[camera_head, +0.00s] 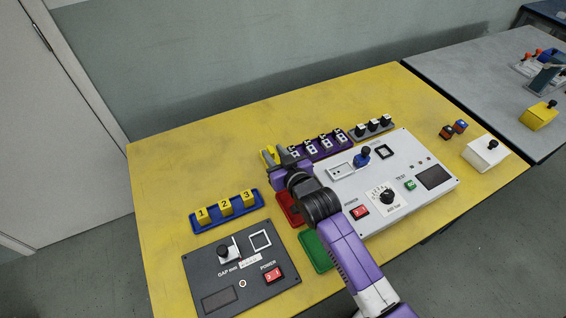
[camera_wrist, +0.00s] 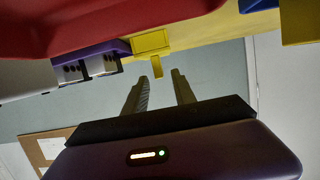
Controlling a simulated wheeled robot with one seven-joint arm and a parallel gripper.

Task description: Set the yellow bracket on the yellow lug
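A small yellow piece (camera_head: 268,154) shows beside my gripper's fingertips at the left end of the purple tray in the head view. In the wrist view it is a yellow block (camera_wrist: 151,42) with a narrow yellow tab (camera_wrist: 157,67) hanging from it, beside the purple tray (camera_wrist: 98,50). I cannot tell which part is bracket and which is lug. My gripper (camera_head: 279,153) is open, also in the wrist view (camera_wrist: 162,76), with a clear gap between the fingers. The tab sits just past the fingertips, apparently between their lines; no contact is visible.
The purple tray holds several black-and-white blocks. A white control panel (camera_head: 425,147) lies to the right, a dark panel (camera_head: 210,270) and a blue rack (camera_head: 236,217) of yellow numbered blocks to the left. Red (camera_head: 289,207) and green (camera_head: 311,247) trays lie near my arm. The far-left tabletop is clear.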

